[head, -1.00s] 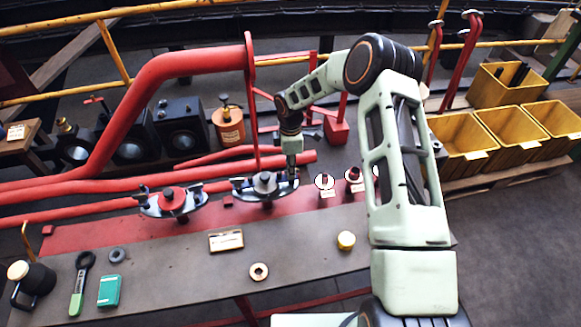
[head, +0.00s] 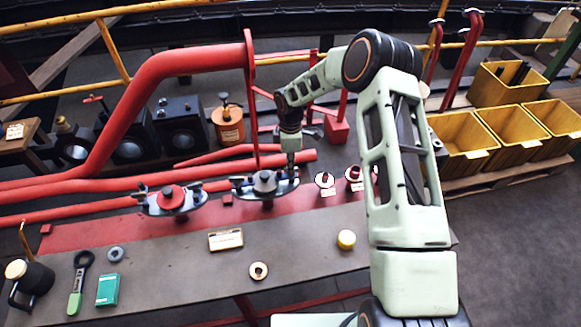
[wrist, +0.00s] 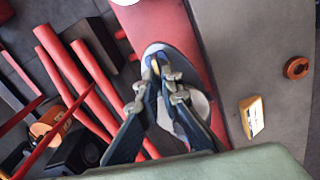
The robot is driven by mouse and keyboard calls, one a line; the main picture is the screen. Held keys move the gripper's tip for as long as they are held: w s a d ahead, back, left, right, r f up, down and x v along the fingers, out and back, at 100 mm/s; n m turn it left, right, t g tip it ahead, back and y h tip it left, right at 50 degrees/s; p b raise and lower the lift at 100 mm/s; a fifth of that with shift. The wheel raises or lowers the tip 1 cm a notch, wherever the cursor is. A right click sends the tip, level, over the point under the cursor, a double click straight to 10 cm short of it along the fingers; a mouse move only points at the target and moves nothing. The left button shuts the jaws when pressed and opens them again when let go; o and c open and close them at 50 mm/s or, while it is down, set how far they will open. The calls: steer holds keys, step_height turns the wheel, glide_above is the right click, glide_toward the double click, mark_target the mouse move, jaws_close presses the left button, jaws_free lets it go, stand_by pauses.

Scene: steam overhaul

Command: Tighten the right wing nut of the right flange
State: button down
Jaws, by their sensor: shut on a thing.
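The right flange (head: 252,190) is a grey oval plate with a dark round knob in its middle, on the red strip of the bench. My gripper (head: 291,170) points down at the right end of this flange. In the wrist view the two fingers (wrist: 157,68) meet over the end of the grey plate (wrist: 198,104). They are shut on the right wing nut (wrist: 154,64), which is small and bluish and mostly hidden between the fingertips. The left flange (head: 172,199), with a red knob, stands to the left, clear of my gripper.
Red pipes (head: 200,65) run behind and left of the flanges. White-ringed fittings (head: 324,180) stand just right of my gripper.

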steer(key=m+b, duration=0.3)
steer(key=m, duration=0.1)
steer(key=shift+w+f, duration=0.15)
steer(key=m+b, duration=0.3)
steer(key=m, duration=0.2)
steer(key=shift+w+m, duration=0.1)
steer(key=shift+m, duration=0.2)
steer(key=m+b, duration=0.1)
steer(key=m, duration=0.2)
steer(key=m+b, duration=0.1)
steer(key=m, duration=0.2)
steer(key=shift+d+r, duration=0.15)
steer(key=shift+r, duration=0.05)
steer(key=shift+m, duration=0.4)
steer(key=c, duration=2.1)
jaws_free()
step_height(320, 180, up, 12)
